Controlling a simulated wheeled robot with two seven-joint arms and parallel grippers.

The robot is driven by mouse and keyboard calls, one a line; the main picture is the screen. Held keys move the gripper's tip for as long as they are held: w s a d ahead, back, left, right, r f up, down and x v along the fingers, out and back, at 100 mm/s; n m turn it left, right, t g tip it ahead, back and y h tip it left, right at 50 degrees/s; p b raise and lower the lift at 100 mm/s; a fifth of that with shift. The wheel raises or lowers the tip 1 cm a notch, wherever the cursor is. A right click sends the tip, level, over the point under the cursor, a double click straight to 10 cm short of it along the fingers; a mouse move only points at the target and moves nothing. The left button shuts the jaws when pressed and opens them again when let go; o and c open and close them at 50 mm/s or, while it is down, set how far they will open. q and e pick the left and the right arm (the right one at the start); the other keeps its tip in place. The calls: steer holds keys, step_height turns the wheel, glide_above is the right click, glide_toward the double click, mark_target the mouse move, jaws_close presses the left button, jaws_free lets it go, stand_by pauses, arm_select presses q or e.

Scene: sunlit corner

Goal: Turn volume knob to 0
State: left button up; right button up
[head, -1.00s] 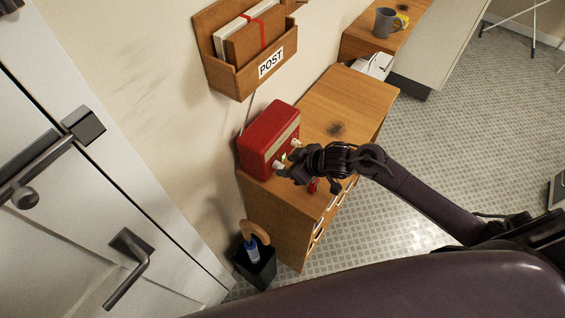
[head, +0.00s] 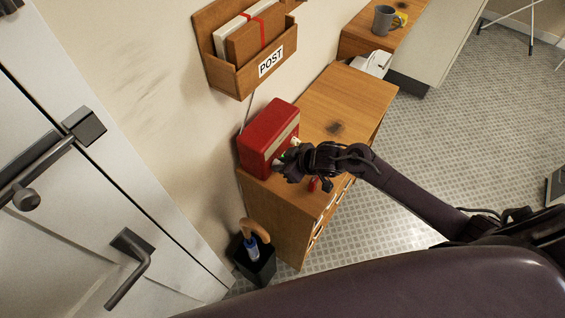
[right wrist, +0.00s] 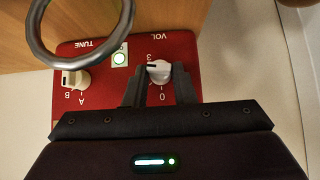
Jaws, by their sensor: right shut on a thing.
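The red radio (head: 268,133) stands on the wooden cabinet against the wall. In the right wrist view its red front panel (right wrist: 105,95) shows upside down. The white volume knob (right wrist: 158,71) sits under the VOL label, with the marks 3 and 0 beside it. A dark mark on the knob points left in that view, close to the 3. My right gripper (head: 284,172) is at the radio's front. It is shut on the volume knob, with its dark fingers (right wrist: 159,88) on either side. My left gripper is not in view.
A POST box (head: 236,72) hangs above the cabinet (head: 352,98). A black bin (head: 255,268) with an umbrella handle stands below.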

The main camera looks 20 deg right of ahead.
steer(key=shift+a+h+b, duration=0.1)
steer(key=shift+h+b, duration=0.2)
steer(key=shift+s+a+f+n+t+h+b, duration=0.15)
steer(key=shift+n+t+h+b, duration=0.15)
steer(key=shift+n+t+b, duration=0.25)
steer(key=t+h+b, duration=0.1)
steer(key=b, duration=0.1)
steer(key=n+t+h+b, duration=0.1)
steer(key=b, duration=0.1)
steer(key=n+t+h+b, duration=0.1)
steer(key=b, duration=0.1)
steer(key=shift+s+a+f+n+t+b, duration=0.25)
steer(key=shift+s+a+f+b, duration=0.05)
steer(key=shift+a+f+b, duration=0.1)
steer(key=shift+s+n+t+h+b, duration=0.1)
steer(key=shift+n+t+h+b, duration=0.45)
steer(key=shift+t+h, duration=0.25)
steer(key=shift+a+f+n+t+h, duration=0.15)
steer(key=shift+n+t+h, duration=0.55)
steer(key=shift+n+t, duration=0.45)
steer(key=shift+f+n+t+h+b, duration=0.15)
steer(key=shift+n+t+b, duration=0.2)
steer(key=shift+n+t, duration=0.25)
steer(key=shift+f+n+t+h+b, duration=0.15)
steer(key=shift+n+t+b, duration=0.15)
steer(key=shift+n+t, duration=0.3)
